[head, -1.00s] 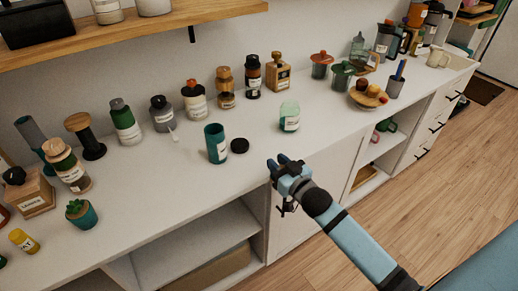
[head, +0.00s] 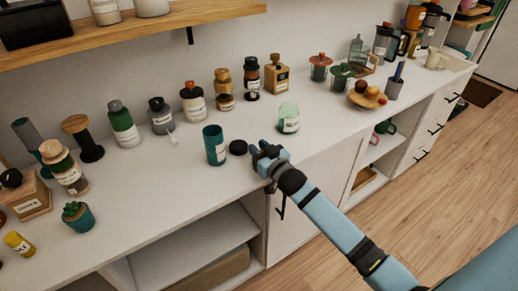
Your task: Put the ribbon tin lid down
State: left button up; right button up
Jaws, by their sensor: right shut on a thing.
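A black round lid (head: 238,147) lies flat on the white counter, just right of an open teal tin (head: 214,146) with a white label. My right gripper (head: 254,151) reaches in from the lower right, low at the counter's front part. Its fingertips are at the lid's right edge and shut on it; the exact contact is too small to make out. My left gripper is not in view.
A pale green glass jar (head: 288,118) stands behind and right of my right gripper. Several bottles and jars line the back of the white counter (head: 180,185). A small potted succulent (head: 78,216) stands at the left. The counter in front of the tin is clear.

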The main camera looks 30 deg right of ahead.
jog(key=shift+f, duration=0.45)
jog(key=o, duration=0.9)
jog(key=shift+r, duration=0.1)
jog(key=shift+r, duration=0.35)
jog(key=s+p, duration=0.1)
jog(key=s, duration=1)
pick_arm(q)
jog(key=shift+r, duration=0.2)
pick_arm(e)
jog(key=s+a+f+n+g+y, duration=0.1)
jog(key=s+a+f+g, duration=0.2)
jog(key=s+a+f, duration=0.3)
jog(key=s+a+f+g+y, duration=0.1)
jog(key=s+a+f+g, duration=0.3)
jog(key=s, duration=0.8)
jog(key=a+f, duration=0.2)
jog(key=a, duration=0.1)
jog(key=shift+s+a+f+n, duration=0.25)
jog(key=shift+s+a+n, duration=0.05)
jog(key=shift+n, duration=0.1)
